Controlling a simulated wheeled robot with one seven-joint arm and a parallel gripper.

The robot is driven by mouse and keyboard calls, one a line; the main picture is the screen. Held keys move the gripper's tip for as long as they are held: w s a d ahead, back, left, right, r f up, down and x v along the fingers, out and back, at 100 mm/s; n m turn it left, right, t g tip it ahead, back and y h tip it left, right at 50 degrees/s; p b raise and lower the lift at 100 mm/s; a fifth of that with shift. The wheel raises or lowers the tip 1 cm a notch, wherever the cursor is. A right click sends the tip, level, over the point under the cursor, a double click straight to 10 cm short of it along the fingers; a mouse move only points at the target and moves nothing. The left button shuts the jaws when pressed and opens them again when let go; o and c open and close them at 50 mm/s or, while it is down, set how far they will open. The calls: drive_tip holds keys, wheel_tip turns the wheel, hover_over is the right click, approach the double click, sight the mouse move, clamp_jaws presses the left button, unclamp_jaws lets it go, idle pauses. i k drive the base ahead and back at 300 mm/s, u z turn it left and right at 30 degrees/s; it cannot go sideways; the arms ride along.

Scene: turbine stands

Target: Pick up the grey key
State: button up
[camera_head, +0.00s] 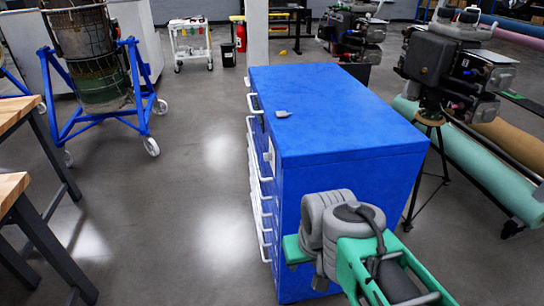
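A small grey piece, which looks like the grey key (282,113), lies flat on top of the blue cabinet (340,115), near its left edge. It is too small to make out its shape well. My arm, with green and grey links, is folded at the bottom right in front of the cabinet's near side. It is below the cabinet top and well apart from the key. I see no gripper fingers; they are hidden or out of the picture.
The cabinet top is otherwise bare. White handles (265,200) stick out on its left side. A wooden-topped table (12,112) and a blue wheeled stand (140,90) are at left. A dark machine on a tripod (440,70) stands at right. Floor between is clear.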

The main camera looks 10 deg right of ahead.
sight(280, 114)
drive_tip(key=u, duration=0.2)
drive_tip(key=i, duration=0.3)
drive_tip(key=u, duration=0.9)
drive_tip(key=i, duration=1.9)
drive_tip(key=z, duration=0.4)
